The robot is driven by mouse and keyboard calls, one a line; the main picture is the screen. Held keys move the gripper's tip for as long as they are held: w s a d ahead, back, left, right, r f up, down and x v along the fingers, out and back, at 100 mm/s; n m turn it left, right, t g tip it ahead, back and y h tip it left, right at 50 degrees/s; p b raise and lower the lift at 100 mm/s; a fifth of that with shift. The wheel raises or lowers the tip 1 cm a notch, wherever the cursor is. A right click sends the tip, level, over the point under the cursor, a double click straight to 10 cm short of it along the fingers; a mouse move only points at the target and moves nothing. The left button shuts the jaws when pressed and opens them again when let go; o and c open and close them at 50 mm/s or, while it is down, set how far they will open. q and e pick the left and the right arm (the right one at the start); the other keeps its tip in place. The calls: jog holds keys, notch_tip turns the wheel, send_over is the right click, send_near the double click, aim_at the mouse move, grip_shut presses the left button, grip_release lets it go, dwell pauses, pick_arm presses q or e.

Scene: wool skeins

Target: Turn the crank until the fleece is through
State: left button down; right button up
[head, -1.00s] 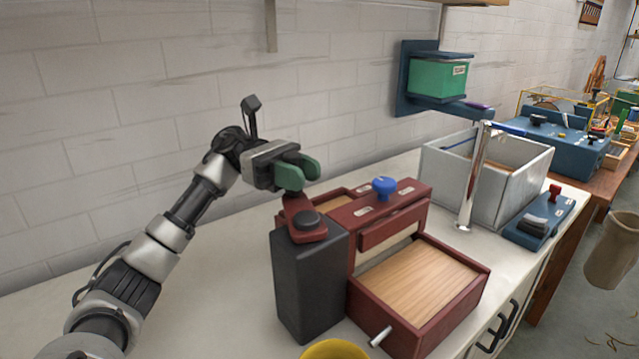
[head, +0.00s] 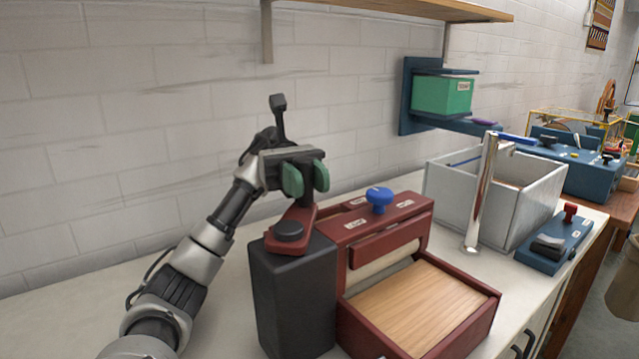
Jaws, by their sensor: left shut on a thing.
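The red crank arm (head: 300,214) sits on a black hub (head: 288,231) on top of a dark grey box (head: 292,292), at the left of a dark red machine (head: 345,242). The crank arm points back and slightly right. My left gripper (head: 307,178), with green fingers, is shut at the outer end of the crank arm; the grip is hidden between the fingers. The machine has a blue knob (head: 379,199) on top and a tray with a slatted wooden floor (head: 428,308) in front. A pale strip (head: 384,264) shows under its red bar; I cannot tell whether it is fleece or a roller. My right gripper is out of view.
A grey sink (head: 460,200) with a chrome tap (head: 480,195) stands right of the machine. A blue switch box (head: 553,244) is at the counter's right edge. A green box (head: 442,95) sits on a wall bracket. The counter at left is clear.

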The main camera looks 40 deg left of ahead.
pick_arm(q)
jog(key=shift+w+d+r+m+g+y, duration=0.1)
jog(key=shift+d+m+g+y, duration=0.15)
jog(key=shift+g, duration=0.2)
jog(key=shift+w+d+r+m+g+y, duration=0.1)
jog(key=shift+m+g+y, duration=0.05)
jog(key=shift+m+g, duration=0.25)
jog(key=shift+w+d+m+g+y, duration=0.1)
jog(key=shift+d+m+g+y, duration=0.2)
jog(key=shift+g, duration=0.2)
jog(key=shift+d+m+g+y, duration=0.1)
jog(key=shift+m+g+y, duration=0.1)
jog(key=shift+m+g, duration=0.2)
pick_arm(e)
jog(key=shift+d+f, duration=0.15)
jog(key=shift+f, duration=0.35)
pick_arm(q)
jog(key=shift+g, duration=0.25)
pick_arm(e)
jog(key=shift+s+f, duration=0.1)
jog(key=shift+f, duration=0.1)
pick_arm(q)
jog(key=c, duration=0.9)
grip_release()
jog(key=shift+d, duration=0.1)
jog(key=shift+o, duration=0.4)
jog(key=shift+f, duration=0.1)
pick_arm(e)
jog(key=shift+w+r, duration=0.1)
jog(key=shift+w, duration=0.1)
